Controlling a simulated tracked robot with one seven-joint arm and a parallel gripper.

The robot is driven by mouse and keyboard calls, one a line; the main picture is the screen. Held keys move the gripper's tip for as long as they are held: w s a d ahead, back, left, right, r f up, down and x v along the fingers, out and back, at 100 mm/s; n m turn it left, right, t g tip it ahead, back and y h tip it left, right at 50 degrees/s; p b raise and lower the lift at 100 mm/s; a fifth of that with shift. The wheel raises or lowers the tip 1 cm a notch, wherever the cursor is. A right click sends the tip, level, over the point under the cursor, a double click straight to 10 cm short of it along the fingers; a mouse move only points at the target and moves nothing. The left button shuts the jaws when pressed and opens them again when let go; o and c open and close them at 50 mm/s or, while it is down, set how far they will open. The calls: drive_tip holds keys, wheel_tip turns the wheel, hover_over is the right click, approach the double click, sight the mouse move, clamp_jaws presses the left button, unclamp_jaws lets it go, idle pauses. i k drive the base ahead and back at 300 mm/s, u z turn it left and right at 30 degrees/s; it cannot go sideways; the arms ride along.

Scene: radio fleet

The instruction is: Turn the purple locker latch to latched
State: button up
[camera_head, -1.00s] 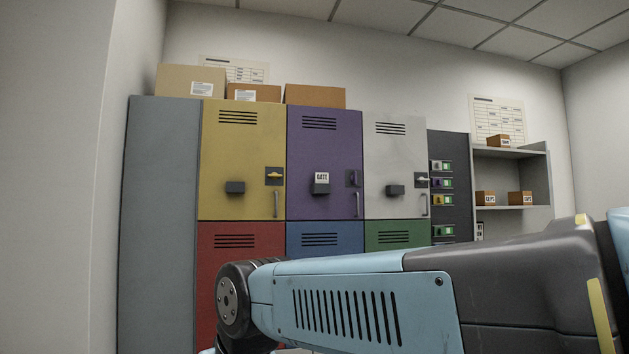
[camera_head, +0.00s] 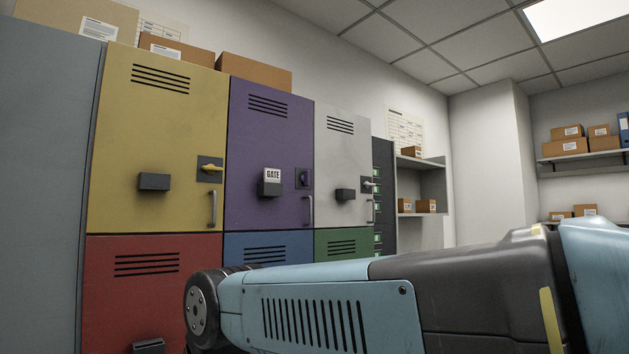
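The purple locker (camera_head: 265,150) is in the upper row, between the yellow and the white locker, and its door is closed. Its latch (camera_head: 304,179) is a small purple knob on a dark plate at the door's right side; it looks roughly upright, unlike the level-looking yellow latch. A card reading GATE (camera_head: 272,177) stands in a dark holder on the purple door, left of the latch. The door handle (camera_head: 308,211) is below the latch. My arm crosses the lower part of the view. My gripper is out of view.
The yellow locker (camera_head: 155,120) and white locker (camera_head: 342,150) flank the purple one. Red (camera_head: 125,310), blue (camera_head: 250,246) and green (camera_head: 330,241) lockers are below. Cardboard boxes (camera_head: 253,73) lie on top. A shelf unit (camera_head: 434,176) with small boxes stands right of the lockers.

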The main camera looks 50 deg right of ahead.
sight(305, 178)
drive_tip(key=z, duration=0.25)
drive_tip(key=i, duration=0.65)
drive_tip(key=z, duration=0.5)
drive_tip(key=k, duration=0.8)
drive_tip(key=z, duration=0.25)
drive_tip(key=i, duration=0.8)
drive_tip(key=u, duration=0.1)
